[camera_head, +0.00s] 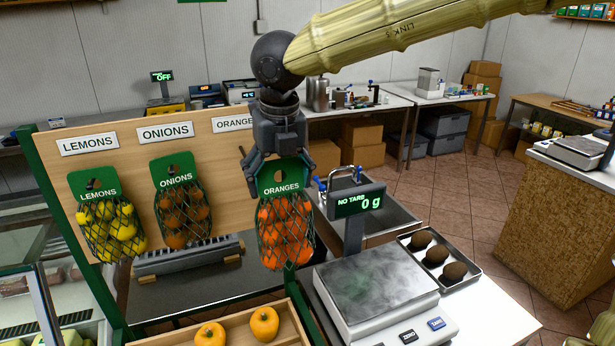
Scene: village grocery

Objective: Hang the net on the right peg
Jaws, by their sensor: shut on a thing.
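A green net bag of oranges (285,232) has a green header card marked ORANGES, with a hole in it. My gripper (279,178) is shut on the top of this card and the net hangs upright below it, in front of the board's right end. The wooden board (128,164) carries signs for LEMONS, ONIONS and, partly hidden by my gripper, the ORANGES sign (232,123). A net of lemons (112,229) and a net of onions (183,212) hang under their signs.
A wooden crate (228,326) with orange-yellow produce sits below the board. Open floor lies at the right.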

